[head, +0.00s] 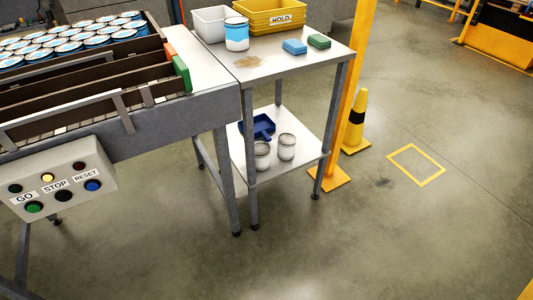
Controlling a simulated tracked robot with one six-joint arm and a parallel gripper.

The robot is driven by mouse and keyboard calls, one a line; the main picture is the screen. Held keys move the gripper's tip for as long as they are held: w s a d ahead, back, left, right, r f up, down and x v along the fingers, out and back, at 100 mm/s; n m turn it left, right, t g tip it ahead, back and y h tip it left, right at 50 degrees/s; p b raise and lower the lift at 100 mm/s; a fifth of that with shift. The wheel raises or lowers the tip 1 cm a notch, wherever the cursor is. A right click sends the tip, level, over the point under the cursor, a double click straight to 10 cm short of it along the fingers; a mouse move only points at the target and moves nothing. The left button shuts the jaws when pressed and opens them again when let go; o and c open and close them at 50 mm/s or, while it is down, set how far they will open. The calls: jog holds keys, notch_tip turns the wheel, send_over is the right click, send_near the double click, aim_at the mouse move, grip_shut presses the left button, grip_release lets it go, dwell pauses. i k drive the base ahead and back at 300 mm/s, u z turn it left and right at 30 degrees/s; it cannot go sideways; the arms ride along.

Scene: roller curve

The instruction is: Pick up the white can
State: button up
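A white and light-blue can (237,35) stands upright on the top of the steel table (310,58), near its left side. Two plain whitish-grey cans stand side by side on the lower shelf, a left one (262,157) and a right one (286,148). Which of these the task calls the white can, I cannot tell for sure. Many blue and white cans (68,48) stand packed together on the conveyor at the upper left. My gripper is not in view.
A white bin (209,24), yellow HOLD crates (275,17), a blue sponge (294,47) and a green sponge (319,41) share the tabletop. A blue dustpan (262,126) lies on the lower shelf. A yellow post (352,95) and bollard (356,122) stand right. Front floor is clear.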

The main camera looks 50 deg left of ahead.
aim_at(262, 150)
jog(key=z, duration=0.05)
jog(key=i, duration=2.5)
jog(key=u, duration=2.7)
